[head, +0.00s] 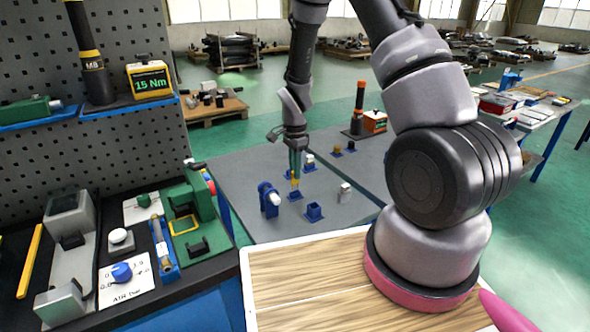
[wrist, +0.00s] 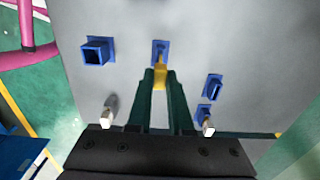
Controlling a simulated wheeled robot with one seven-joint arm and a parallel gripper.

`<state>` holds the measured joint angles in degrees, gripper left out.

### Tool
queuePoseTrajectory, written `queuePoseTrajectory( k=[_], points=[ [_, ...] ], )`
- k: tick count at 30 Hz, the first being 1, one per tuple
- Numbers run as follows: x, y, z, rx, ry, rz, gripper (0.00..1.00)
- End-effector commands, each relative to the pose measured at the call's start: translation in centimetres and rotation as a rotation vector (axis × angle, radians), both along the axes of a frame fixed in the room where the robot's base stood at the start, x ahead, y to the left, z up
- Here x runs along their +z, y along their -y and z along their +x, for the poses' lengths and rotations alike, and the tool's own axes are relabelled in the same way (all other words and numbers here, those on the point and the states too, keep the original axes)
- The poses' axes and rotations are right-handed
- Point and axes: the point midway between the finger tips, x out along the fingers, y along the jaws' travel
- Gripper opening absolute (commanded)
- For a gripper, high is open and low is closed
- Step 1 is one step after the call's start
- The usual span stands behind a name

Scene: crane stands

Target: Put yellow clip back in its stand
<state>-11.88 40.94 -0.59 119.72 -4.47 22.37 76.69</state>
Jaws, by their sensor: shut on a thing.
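My gripper (head: 295,168) points down over the grey table and is shut on the yellow clip (head: 295,182). In the wrist view the clip (wrist: 160,77) is between the tips of the dark green fingers (wrist: 160,72). A small blue stand (head: 295,196) is just below the clip in the head view. In the wrist view this stand (wrist: 160,47) shows directly beyond the clip. I cannot tell whether the clip touches the stand or is partly in it.
An open square blue holder (head: 314,212) stands to the right, and it also shows in the wrist view (wrist: 96,51). A larger blue fixture (head: 268,200) is at left. A white-grey block (head: 345,192) and another blue stand (head: 309,168) are nearby. Bare table separates them.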

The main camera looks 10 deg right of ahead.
Motion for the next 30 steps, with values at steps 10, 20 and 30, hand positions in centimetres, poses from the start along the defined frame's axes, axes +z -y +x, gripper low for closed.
queuePoseTrajectory(
  k=[10,20,30],
  points=[
    [-1.0,0.0,0.0,0.000,0.000,0.000,0.00],
    [-2.4,0.0,0.0,0.000,0.000,0.000,0.00],
    [-3.0,0.0,0.0,0.000,0.000,0.000,0.53]
  ],
)
